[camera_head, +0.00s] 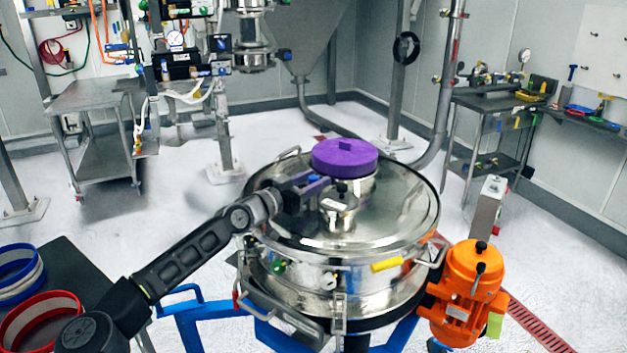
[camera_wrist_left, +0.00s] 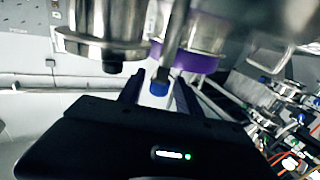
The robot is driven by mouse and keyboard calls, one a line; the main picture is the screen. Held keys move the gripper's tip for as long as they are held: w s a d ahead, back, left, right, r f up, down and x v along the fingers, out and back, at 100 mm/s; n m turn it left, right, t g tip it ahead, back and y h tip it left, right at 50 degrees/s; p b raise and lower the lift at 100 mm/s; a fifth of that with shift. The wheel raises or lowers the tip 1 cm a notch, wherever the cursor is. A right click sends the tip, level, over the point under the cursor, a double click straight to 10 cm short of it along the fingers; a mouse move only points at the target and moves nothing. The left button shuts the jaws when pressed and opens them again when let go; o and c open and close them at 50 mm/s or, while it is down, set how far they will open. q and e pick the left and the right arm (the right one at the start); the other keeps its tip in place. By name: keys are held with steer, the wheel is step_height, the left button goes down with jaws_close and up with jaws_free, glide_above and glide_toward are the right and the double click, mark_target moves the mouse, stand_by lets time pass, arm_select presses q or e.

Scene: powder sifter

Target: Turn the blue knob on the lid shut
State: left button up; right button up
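The blue knob (camera_head: 314,179) is on the steel lid (camera_head: 395,215) of the round sifter, beside a short capped steel port (camera_head: 338,205) and in front of the purple cap (camera_head: 344,156). My left gripper (camera_head: 303,184) reaches over the lid from the left, with its fingertips at the knob. In the left wrist view the blue knob (camera_wrist_left: 158,88) shows between the two fingers (camera_wrist_left: 160,90), with some space on both sides, so the gripper looks open around it. Whether a finger touches it I cannot tell. My right gripper is out of view.
A purple cap covers a raised neck on the lid. An orange motor (camera_head: 466,290) hangs on the sifter's right side, and a yellow handle (camera_head: 387,264) is at the front rim. Blue and red rings (camera_head: 40,315) lie on a dark table at lower left.

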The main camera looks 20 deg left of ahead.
arm_select(q)
jaws_close()
